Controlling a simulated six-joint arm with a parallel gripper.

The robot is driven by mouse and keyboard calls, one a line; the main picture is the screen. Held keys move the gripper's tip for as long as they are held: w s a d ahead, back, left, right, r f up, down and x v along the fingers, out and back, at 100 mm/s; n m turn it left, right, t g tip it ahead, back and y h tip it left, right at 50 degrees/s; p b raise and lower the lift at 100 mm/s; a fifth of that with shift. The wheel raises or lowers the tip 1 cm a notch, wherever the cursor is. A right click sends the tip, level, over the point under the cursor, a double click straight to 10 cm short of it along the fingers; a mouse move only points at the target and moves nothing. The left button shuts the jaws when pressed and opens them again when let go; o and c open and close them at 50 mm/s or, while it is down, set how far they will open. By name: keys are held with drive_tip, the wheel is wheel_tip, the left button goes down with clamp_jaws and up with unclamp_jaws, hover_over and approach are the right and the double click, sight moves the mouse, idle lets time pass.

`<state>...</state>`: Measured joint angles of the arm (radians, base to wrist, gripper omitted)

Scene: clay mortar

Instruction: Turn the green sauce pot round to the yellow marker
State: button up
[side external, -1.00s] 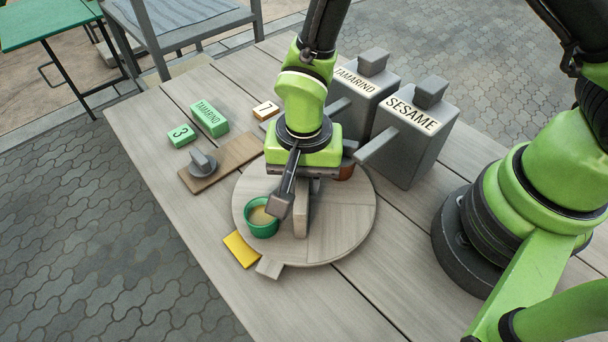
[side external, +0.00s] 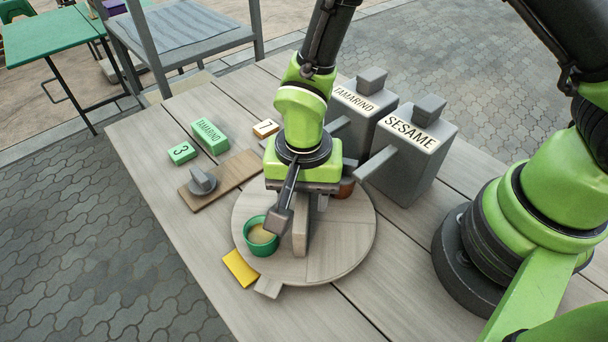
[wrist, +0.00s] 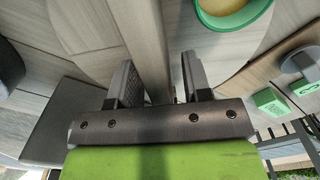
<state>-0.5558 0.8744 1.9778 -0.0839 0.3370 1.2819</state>
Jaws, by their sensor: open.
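The green sauce pot (side external: 258,246) holds a pale sauce and stands upright near the left front rim of the round wooden turntable (side external: 340,255). It also shows at the top right of the wrist view (wrist: 233,22). The yellow marker (side external: 240,268) lies flat on the table just outside the rim, close to the pot. A pale tab (side external: 268,287) sticks out of the rim beside the marker. My gripper (side external: 299,213) is open over the turntable, its fingers either side of an upright wooden bar (side external: 301,240). In the wrist view the bar (wrist: 148,40) runs between the fingers, with gaps visible.
Grey boxes labelled TAMARIND (side external: 355,108) and SESAME (side external: 415,150) stand behind right, with handles toward the turntable. A brown cup (side external: 346,188) is partly hidden behind my gripper. A board with a grey knob (side external: 202,182) and green blocks (side external: 210,136) lie left. The front table is clear.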

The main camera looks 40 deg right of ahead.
wheel_tip(320, 180, up, 9)
drive_tip(key=shift+r, duration=0.1)
idle(0.4)
drive_tip(key=shift+d+r, duration=0.1)
drive_tip(key=shift+r, duration=0.2)
drive_tip(key=s+d+r+n+t+y, duration=0.25)
drive_tip(key=d+r, duration=0.45)
drive_tip(key=r, duration=0.5)
drive_tip(key=s+d+r+n+t, duration=0.3)
drive_tip(key=s+d+r+t, duration=0.1)
drive_tip(key=s, duration=0.4)
drive_tip(key=shift+d+r+t, duration=0.35)
drive_tip(key=shift+d+r, duration=0.1)
drive_tip(key=shift+d, duration=0.35)
